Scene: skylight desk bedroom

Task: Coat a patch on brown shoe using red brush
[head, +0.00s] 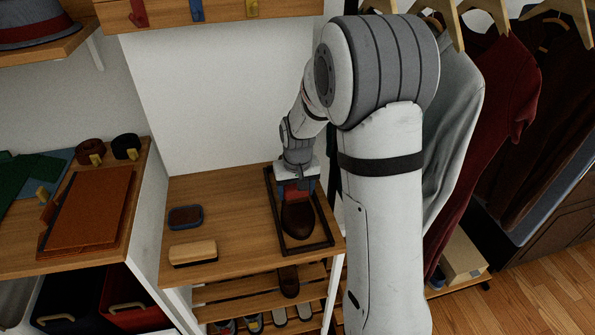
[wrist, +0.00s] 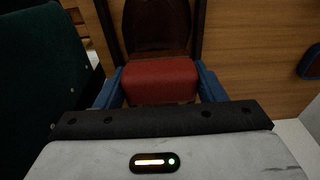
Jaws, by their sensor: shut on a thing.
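My gripper (head: 298,186) is above the far end of a dark tray on the wooden bench top. Its blue fingers are shut on the red brush (wrist: 160,82), which sits between them in the wrist view. The brush's red also shows in the head view (head: 292,190). The brown shoe (head: 298,220) lies in the dark tray (head: 332,240), toe toward the front. In the wrist view the shoe (wrist: 157,25) is just beyond the brush. Whether the bristles touch the shoe is hidden.
A dark oval tin with a blue rim (head: 186,217) and a pale-topped brush (head: 193,253) lie left of the tray. Hanging clothes (head: 455,130) are close on the right. A shelf at left holds a brown folder (head: 90,208). Bare bench top lies between tin and tray.

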